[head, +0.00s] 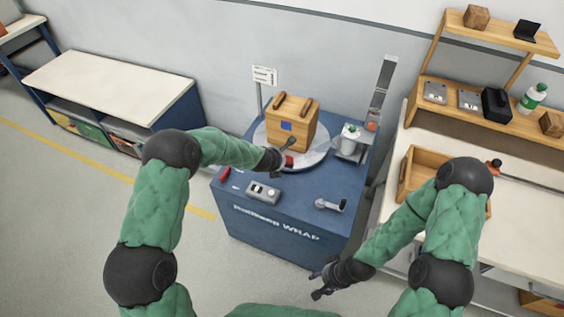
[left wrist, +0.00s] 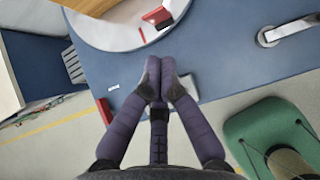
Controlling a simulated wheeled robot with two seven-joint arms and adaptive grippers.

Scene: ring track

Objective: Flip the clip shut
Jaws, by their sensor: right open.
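A small red clip (head: 289,160) sits at the front rim of the pale turntable (head: 317,158), partly hidden by my left gripper (head: 286,151). In the left wrist view, the red clip (left wrist: 157,17) shows on the disc's edge with a raised part; I cannot tell its exact angle. My left gripper, also in the left wrist view (left wrist: 159,72), has its fingertips together with nothing between them, a little apart from the clip. My right gripper (head: 321,281) is open and empty, low in front of the blue machine (head: 300,238).
A wooden box (head: 291,127) stands on the turntable. A grey control box (head: 263,192), a red item (head: 225,173) and a metal lever (head: 330,204) are on the machine top. A white bottle (head: 350,134) stands right of the disc. A wooden tray (head: 420,165) is on the right bench.

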